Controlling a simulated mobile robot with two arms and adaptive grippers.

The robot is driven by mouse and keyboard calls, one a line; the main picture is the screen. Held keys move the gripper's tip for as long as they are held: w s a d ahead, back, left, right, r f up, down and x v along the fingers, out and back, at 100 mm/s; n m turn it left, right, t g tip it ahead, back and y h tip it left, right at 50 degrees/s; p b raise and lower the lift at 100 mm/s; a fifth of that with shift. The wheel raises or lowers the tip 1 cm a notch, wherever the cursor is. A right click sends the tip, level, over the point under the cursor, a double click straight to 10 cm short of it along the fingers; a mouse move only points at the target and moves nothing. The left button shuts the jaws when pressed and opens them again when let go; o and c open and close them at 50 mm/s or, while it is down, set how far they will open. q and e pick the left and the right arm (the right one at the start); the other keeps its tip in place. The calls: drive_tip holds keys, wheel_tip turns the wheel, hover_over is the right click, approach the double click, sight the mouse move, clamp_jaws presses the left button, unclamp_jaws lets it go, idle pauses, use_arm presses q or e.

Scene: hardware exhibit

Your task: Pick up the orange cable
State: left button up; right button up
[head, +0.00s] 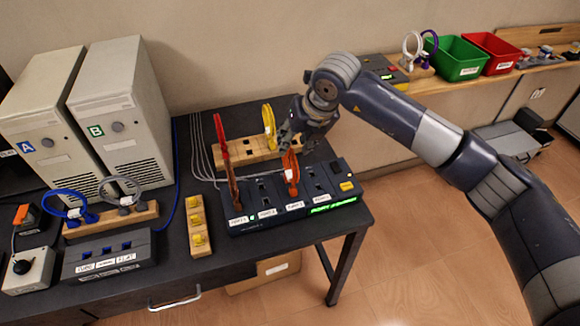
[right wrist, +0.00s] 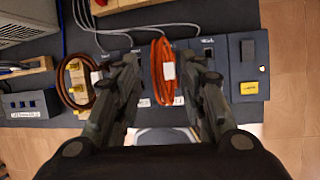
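The orange cable (head: 291,172) is a coiled loop with a pale tag, standing upright in a slot of the black port box (head: 262,222). In the right wrist view the orange cable (right wrist: 158,72) shows between my two fingers, with a gap on each side. My right gripper (head: 296,138) is open and empty, just above and behind the cable in the head view; its fingers (right wrist: 160,68) point down towards it. Whether the fingertips reach down to the cable's height is hard to tell. My left gripper is not in view.
A brown cable (head: 235,188) stands in the same box, left of the orange one. Behind are red (head: 221,135) and yellow (head: 269,125) cables at a wooden rack (head: 247,153). A wooden block (head: 198,228) with yellow pieces and two computer towers (head: 120,105) stand left.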

sight(291, 149)
drive_tip(key=p+x, duration=0.1)
drive_tip(key=x, duration=0.2)
drive_tip(key=shift+s+a+f+p, duration=0.1)
drive_tip(key=shift+a+f+p, duration=0.05)
drive_tip(key=shift+f+p, duration=0.2)
drive_tip(key=shift+a+f, duration=0.15)
drive_tip(key=shift+f, duration=0.3)
clamp_jaws()
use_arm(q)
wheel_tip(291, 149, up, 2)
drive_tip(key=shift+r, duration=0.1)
use_arm(e)
drive_tip(key=shift+r, duration=0.1)
